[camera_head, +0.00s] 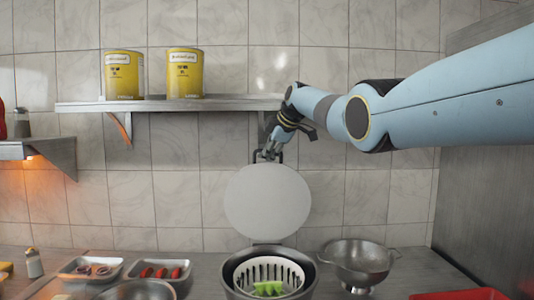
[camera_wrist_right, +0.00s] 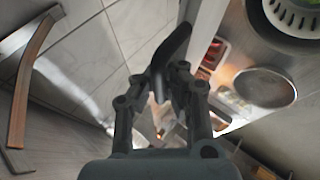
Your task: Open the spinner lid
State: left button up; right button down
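The spinner lid (camera_head: 268,202), a pale round disc, stands upright on the back of the spinner (camera_head: 240,296), hinged at its rim. The spinner is open; a white basket (camera_head: 291,276) with green pieces (camera_head: 266,289) shows inside. The dark lid handle (camera_wrist_right: 176,46) is at the lid's top edge. My right gripper (camera_head: 268,155) is at this handle, and its fingers (camera_wrist_right: 170,80) close around it in the right wrist view. The lid shows nearly edge-on there (camera_wrist_right: 207,25). My left gripper is not in view.
A wall shelf (camera_head: 180,105) with two yellow cans (camera_head: 124,75) (camera_head: 185,73) is left of my right arm. A metal colander (camera_head: 357,262) stands right of the spinner. Trays (camera_head: 90,268) (camera_head: 156,271) and a bowl (camera_head: 138,291) are to its left. A red tray (camera_head: 458,295) is at front right.

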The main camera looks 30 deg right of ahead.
jog(key=shift+w+r, duration=0.1)
jog(key=shift+r, duration=0.3)
jog(key=c, duration=1.4)
grip_release()
jog(key=shift+s, duration=0.25)
jog(key=shift+f, duration=0.15)
jog(key=v, duration=1.2)
jog(key=shift+a, duration=0.15)
